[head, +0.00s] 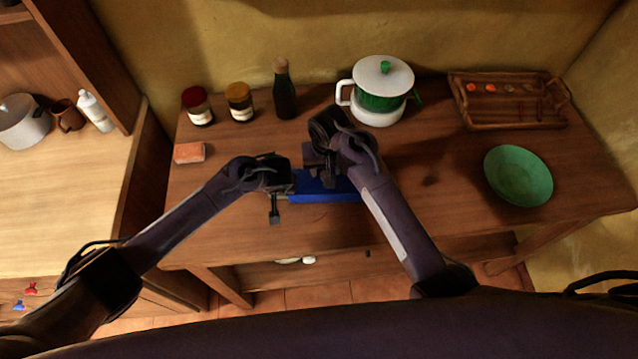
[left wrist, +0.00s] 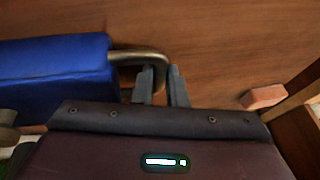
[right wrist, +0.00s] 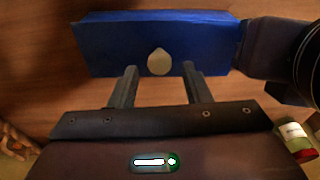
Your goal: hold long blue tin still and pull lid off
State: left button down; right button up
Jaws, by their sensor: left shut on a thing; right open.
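The long blue tin (head: 325,196) lies on the wooden counter in front of me, partly covered by my arms. It also shows in the left wrist view (left wrist: 55,72). My left gripper (left wrist: 160,85) is shut on the metal loop handle (left wrist: 138,57) at the tin's end. In the head view my left gripper (head: 288,190) is at the tin's left end. My right gripper (head: 325,172) is over the tin, open. In the right wrist view a pale round knob (right wrist: 159,62) shows on the tin's blue top (right wrist: 100,45), ahead of and between the open fingers (right wrist: 158,88), not gripped.
A red-lidded jar (head: 198,106), a yellow-lidded jar (head: 240,102), a dark bottle (head: 285,90) and a green-and-white pot (head: 380,88) stand behind. A sponge-like block (head: 189,152) lies left. A wicker tray (head: 508,101) and a green bowl (head: 518,176) are right.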

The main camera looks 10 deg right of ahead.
jog(key=shift+f, duration=1.25)
grip_shut()
jog(key=shift+r, duration=0.15)
pick_arm(q)
jog(key=shift+f, duration=0.1)
pick_arm(e)
jog(key=shift+r, duration=1.45)
pick_arm(q)
jog(key=c, duration=1.4)
grip_release()
jog(key=shift+a, duration=0.1)
pick_arm(e)
jog(key=shift+w, duration=0.1)
pick_arm(q)
jog(key=shift+s, duration=0.1)
